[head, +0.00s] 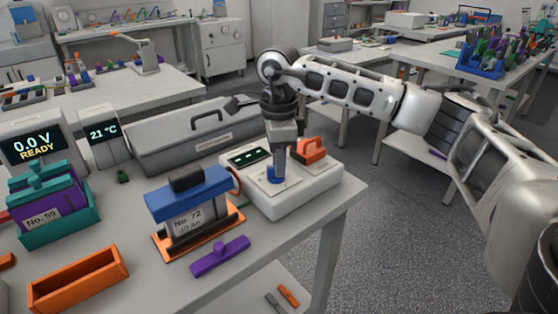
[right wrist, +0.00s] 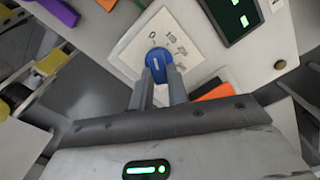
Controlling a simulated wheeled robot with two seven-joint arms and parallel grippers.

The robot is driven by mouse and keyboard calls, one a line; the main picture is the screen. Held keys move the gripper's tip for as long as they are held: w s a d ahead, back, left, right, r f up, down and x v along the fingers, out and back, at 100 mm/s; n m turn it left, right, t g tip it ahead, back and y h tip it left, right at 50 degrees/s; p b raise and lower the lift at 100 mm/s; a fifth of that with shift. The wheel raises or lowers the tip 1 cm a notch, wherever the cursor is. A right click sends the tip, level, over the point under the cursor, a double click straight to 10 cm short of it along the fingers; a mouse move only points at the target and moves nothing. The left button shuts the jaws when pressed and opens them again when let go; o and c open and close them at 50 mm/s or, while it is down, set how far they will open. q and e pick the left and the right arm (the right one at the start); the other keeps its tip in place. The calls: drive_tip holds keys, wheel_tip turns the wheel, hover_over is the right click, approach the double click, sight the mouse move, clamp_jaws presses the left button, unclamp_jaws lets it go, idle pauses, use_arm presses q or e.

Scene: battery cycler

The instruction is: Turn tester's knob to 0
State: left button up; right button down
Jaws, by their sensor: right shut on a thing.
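The tester (head: 308,199) is a white box at the right end of the table, with a dark display showing green marks. Its blue knob (head: 275,174) sits on a pale dial plate. In the right wrist view the blue knob (right wrist: 158,62) shows a light pointer line, with printed marks around it on the dial plate (right wrist: 140,35). My right gripper (head: 279,165) points down over the dial, and its fingers (right wrist: 160,78) are shut on the knob's sides. My left gripper is not in view.
An orange handle (head: 312,150) stands on the tester close to my right gripper. A purple bar (head: 220,256) lies in front. A grey case (head: 190,135) is behind.

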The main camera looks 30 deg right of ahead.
drive_tip(key=shift+r, duration=0.1)
idle(0.4)
drive_tip(key=c, duration=1.4)
unclamp_jaws()
drive_tip(key=shift+o, duration=0.2)
